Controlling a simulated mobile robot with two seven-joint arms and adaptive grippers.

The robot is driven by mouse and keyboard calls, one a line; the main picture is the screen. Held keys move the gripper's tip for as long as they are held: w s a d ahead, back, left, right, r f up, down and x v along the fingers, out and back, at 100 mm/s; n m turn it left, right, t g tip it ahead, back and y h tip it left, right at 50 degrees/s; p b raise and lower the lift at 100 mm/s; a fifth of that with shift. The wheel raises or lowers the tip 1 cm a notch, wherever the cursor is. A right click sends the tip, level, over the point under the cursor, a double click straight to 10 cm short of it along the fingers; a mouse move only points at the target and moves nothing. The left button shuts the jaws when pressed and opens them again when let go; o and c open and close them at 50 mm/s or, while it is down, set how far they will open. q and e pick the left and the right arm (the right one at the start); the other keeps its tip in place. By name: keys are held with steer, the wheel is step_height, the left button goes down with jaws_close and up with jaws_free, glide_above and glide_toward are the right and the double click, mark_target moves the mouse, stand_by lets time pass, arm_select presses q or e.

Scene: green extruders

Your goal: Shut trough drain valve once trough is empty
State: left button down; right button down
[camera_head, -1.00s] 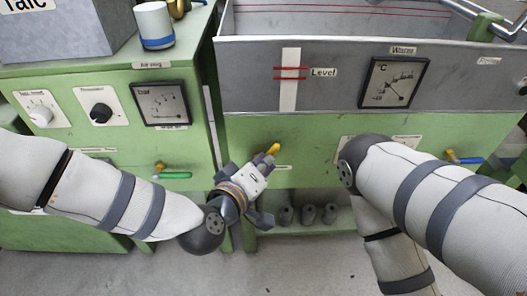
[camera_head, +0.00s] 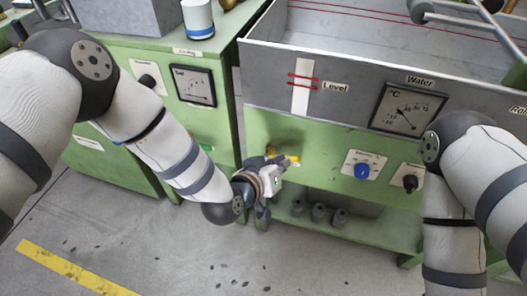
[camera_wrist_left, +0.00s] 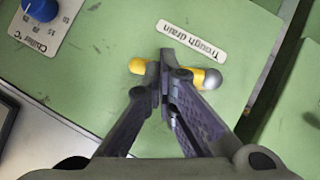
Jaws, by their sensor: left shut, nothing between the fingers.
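The trough (camera_head: 345,70) is a grey basin with red lines inside. I see no liquid in the part of its inside that shows. A white level strip (camera_head: 302,88) with red marks is on its front. The yellow drain valve handle (camera_head: 293,158) is on the green panel below; in the left wrist view the handle (camera_wrist_left: 197,77) lies beside a "Trough drain" label (camera_wrist_left: 191,40), with a silver knob at its right end. My left gripper (camera_head: 281,162) is shut and empty, its fingertips (camera_wrist_left: 166,62) in front of the handle's middle, hiding it. Contact is unclear. My right gripper is out of view.
A blue knob (camera_head: 362,171) and a black knob (camera_head: 410,182) are right of the valve. A temperature gauge (camera_head: 408,108) is above them. Several grey cylinders (camera_head: 319,212) stand on the low shelf. A green cabinet (camera_head: 215,120) stands left. My right arm fills the right side.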

arm_select(q)
steer(key=shift+a+f, duration=0.1)
steer(key=shift+w+a+f, duration=0.15)
steer(key=shift+a+f, duration=0.15)
steer(key=shift+a, duration=0.35)
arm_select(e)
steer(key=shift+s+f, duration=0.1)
